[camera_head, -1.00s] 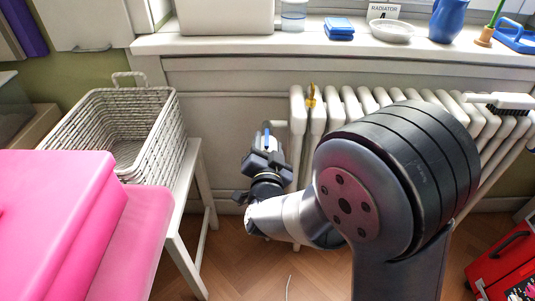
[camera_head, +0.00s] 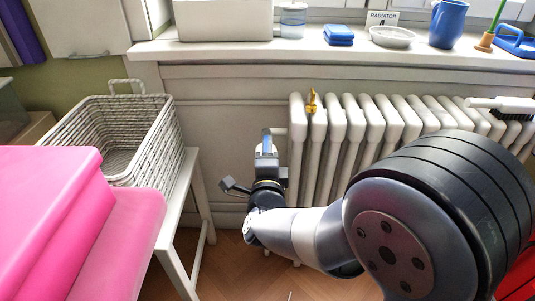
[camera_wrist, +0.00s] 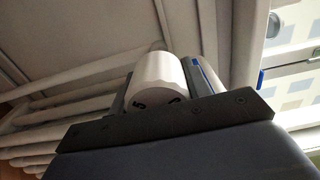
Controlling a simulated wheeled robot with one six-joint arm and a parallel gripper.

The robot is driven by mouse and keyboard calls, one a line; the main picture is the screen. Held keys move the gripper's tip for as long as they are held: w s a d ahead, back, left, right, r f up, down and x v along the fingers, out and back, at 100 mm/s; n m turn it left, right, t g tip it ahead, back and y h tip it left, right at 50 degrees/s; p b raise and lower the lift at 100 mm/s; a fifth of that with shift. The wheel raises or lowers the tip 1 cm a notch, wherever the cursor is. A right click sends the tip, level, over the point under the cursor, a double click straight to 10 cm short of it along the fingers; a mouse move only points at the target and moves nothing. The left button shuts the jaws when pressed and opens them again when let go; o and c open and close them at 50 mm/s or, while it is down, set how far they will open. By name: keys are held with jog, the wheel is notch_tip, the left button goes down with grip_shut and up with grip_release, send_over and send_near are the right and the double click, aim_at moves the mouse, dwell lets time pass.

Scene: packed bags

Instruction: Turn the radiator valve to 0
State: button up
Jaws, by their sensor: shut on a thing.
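The radiator (camera_head: 355,122) is white and ribbed and stands under the window sill. Its valve knob (camera_wrist: 157,80) shows in the wrist view as a white cylinder with small dark marks near its lower rim. My gripper (camera_head: 266,145) is at the left end of the radiator, beside the short pipe, and is shut on the knob. In the head view my gripper hides most of the knob.
A yellow key-like piece (camera_head: 312,102) sits on the radiator top. A brush (camera_head: 505,106) lies at its right. A wicker basket (camera_head: 150,125) stands on a white bench (camera_head: 178,205) at left, with pink luggage (camera_head: 60,225) in front. The sill (camera_head: 250,45) holds several small items.

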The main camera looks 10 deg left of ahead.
jog(key=m, duration=0.5)
jog(key=shift+f, duration=0.1)
dwell(0.5)
jog(key=o, duration=1)
jog(key=shift+s, duration=0.1)
jog(key=p+v, duration=0.2)
jog(key=v, duration=0.8)
jog(key=shift+s, duration=0.25)
jog(key=shift+w+d, duration=0.1)
jog(key=shift+w, duration=0.05)
